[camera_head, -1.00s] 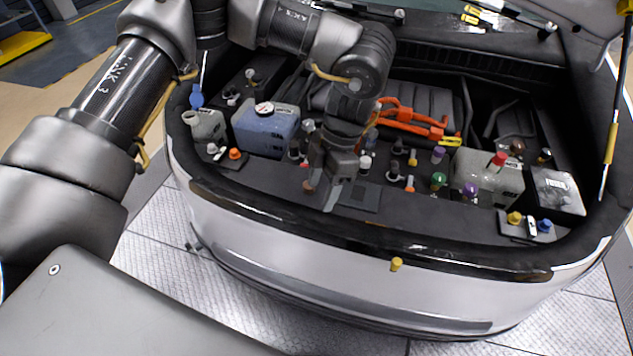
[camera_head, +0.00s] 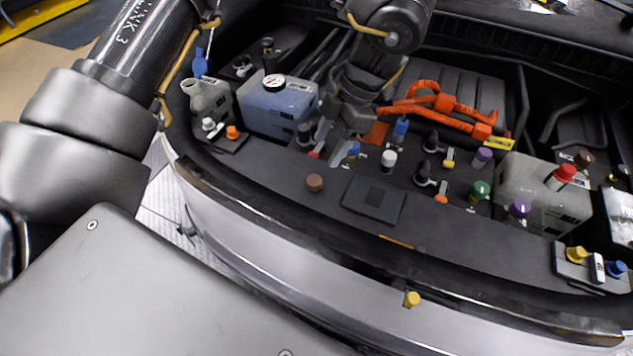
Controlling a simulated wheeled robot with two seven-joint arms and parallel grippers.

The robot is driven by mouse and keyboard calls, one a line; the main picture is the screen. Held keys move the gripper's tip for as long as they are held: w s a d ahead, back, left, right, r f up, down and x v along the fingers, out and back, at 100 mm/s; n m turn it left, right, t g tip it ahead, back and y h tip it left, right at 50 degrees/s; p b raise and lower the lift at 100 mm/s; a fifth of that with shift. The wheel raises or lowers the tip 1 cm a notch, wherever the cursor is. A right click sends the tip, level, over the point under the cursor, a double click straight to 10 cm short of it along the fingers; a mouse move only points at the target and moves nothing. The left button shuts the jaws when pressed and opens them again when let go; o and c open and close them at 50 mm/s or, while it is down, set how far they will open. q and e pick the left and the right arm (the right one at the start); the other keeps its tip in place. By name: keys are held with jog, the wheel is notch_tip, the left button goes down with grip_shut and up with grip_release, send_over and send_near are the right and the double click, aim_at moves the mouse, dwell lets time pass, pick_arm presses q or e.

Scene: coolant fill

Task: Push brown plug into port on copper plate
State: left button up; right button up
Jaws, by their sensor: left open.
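A brown plug (camera_head: 314,183) with a round top sits on the black front ledge of the engine bay, left of a dark square plate (camera_head: 373,199). I cannot see whether anything is beneath it. A small copper-orange plate (camera_head: 376,133) shows farther back, beside my left gripper; its port cannot be made out. My left gripper (camera_head: 345,143) is open, pointing down over the bay behind the brown plug and apart from it. Its fingers are partly lost among the dark parts. My right gripper is not in view.
A blue tank (camera_head: 278,106) stands left of the gripper. Orange cables (camera_head: 440,103) run behind it on the right. Several coloured plugs and caps crowd the bay, including a blue one (camera_head: 353,151) and a white one (camera_head: 388,160). The front ledge around the brown plug is mostly clear.

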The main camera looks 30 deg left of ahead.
aim_at(314, 180)
pick_arm(q)
jog(key=x, duration=0.4)
jog(key=shift+s+d+f, duration=0.1)
jog(key=shift+s+f, duration=0.2)
jog(key=shift+f, duration=0.35)
jog(key=shift+p+x, duration=0.7)
jog(key=shift+x, duration=1.9)
jog(key=c, duration=1)
jog(key=shift+c, duration=0.2)
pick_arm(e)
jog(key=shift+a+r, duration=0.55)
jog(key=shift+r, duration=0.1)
